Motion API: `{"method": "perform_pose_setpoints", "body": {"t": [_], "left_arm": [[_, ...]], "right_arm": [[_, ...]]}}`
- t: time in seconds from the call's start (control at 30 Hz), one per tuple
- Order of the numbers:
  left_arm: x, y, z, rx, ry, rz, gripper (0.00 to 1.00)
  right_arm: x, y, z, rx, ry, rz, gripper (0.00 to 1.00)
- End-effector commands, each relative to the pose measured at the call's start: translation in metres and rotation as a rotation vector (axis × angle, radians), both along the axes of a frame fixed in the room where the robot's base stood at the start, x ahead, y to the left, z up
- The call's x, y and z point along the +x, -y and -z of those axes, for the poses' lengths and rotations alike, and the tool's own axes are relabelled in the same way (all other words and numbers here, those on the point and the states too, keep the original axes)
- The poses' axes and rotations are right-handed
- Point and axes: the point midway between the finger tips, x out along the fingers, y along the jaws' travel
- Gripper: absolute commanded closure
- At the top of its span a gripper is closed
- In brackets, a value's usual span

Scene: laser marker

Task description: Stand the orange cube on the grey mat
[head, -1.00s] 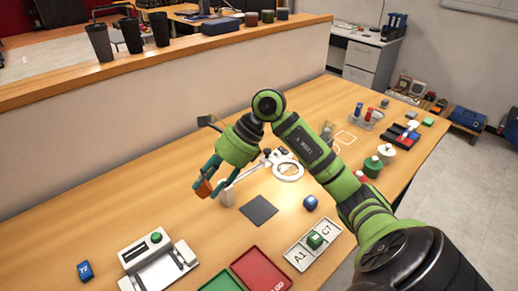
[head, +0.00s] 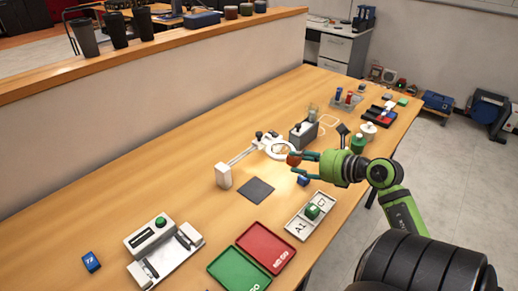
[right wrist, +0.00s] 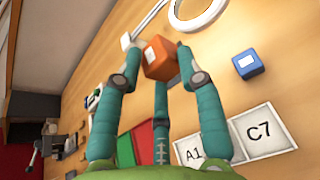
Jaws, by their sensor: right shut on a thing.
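The orange cube (head: 293,159) is between the fingertips of my right gripper (head: 298,166). The right gripper is shut on it and holds it above the table, to the right of the grey mat in the head view. The cube also shows in the right wrist view (right wrist: 158,58), tilted, with a pale label on one face. The grey mat (head: 256,189) lies bare and flat on the table. My left gripper is not in view.
A magnifier ring (head: 280,148) stands close behind the held cube. A blue cube (head: 303,180) lies near it, also in the right wrist view (right wrist: 248,64). The white A1/C7 tray (head: 297,228) holds a green cube (head: 312,211). Red (head: 266,246) and green (head: 238,270) trays lie in front.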

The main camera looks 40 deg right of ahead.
Motion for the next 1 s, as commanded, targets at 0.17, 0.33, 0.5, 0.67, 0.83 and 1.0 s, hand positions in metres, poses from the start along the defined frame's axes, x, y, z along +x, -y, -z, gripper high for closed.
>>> {"method": "perform_pose_setpoints", "body": {"t": [0.17, 0.33, 0.5, 0.67, 0.83, 1.0], "left_arm": [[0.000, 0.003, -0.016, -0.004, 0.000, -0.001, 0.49], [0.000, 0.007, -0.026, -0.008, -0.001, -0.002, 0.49], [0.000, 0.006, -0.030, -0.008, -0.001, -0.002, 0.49], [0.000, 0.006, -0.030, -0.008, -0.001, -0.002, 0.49], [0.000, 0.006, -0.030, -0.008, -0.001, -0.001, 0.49], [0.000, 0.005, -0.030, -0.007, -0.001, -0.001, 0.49]], "right_arm": [[0.032, -0.027, 0.018, 0.006, 0.004, -0.004, 0.84], [0.061, -0.051, 0.042, 0.007, 0.004, -0.004, 0.84], [0.078, -0.065, 0.057, 0.004, 0.002, -0.003, 0.84], [0.082, -0.068, 0.070, 0.003, -0.001, -0.003, 0.84], [0.081, -0.068, 0.095, 0.004, -0.001, -0.003, 0.84], [0.081, -0.068, 0.102, 0.001, 0.000, -0.004, 0.84]]}}
